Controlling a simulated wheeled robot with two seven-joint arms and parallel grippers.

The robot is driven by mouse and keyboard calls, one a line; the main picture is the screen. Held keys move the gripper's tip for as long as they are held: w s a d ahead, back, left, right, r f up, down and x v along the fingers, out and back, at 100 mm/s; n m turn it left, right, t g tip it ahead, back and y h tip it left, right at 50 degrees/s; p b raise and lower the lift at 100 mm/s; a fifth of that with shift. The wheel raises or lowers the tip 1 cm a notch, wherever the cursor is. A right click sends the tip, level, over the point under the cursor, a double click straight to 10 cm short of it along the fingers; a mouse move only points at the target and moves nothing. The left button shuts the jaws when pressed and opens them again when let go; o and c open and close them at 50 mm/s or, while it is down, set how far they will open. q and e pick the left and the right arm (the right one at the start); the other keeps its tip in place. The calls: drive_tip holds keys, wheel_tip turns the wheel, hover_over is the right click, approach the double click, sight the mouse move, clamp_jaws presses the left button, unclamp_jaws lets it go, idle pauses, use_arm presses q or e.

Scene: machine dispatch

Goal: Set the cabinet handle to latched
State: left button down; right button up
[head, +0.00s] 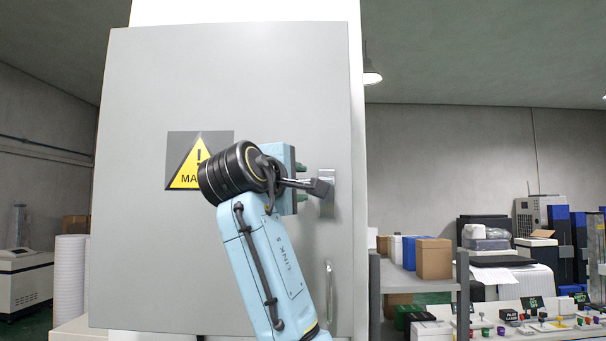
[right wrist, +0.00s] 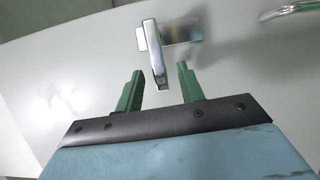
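The grey cabinet door (head: 230,80) fills the middle of the head view. Its metal handle (head: 327,190) is near the door's right edge; the lever stands roughly horizontal, pointing left from an upright plate. In the right wrist view the handle lever (right wrist: 154,58) points toward the gripper, roughly square to its plate. My right gripper (right wrist: 161,70) is open, its two green fingers apart with the lever's free end between them in the picture. Contact is not visible. In the head view my right gripper (head: 302,182) is just left of the handle, partly hidden by its wrist. My left gripper is out of view.
A fixed pull bar (head: 330,285) sits below the handle; it also shows in the right wrist view (right wrist: 292,9). A yellow warning sign (head: 186,165) is on the door. A shelf with boxes (head: 433,258) stands to the right.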

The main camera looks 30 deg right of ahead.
drive_tip(key=shift+p+x, duration=0.35)
drive_tip(key=shift+x, duration=1.05)
drive_tip(key=shift+c, duration=0.5)
clamp_jaws()
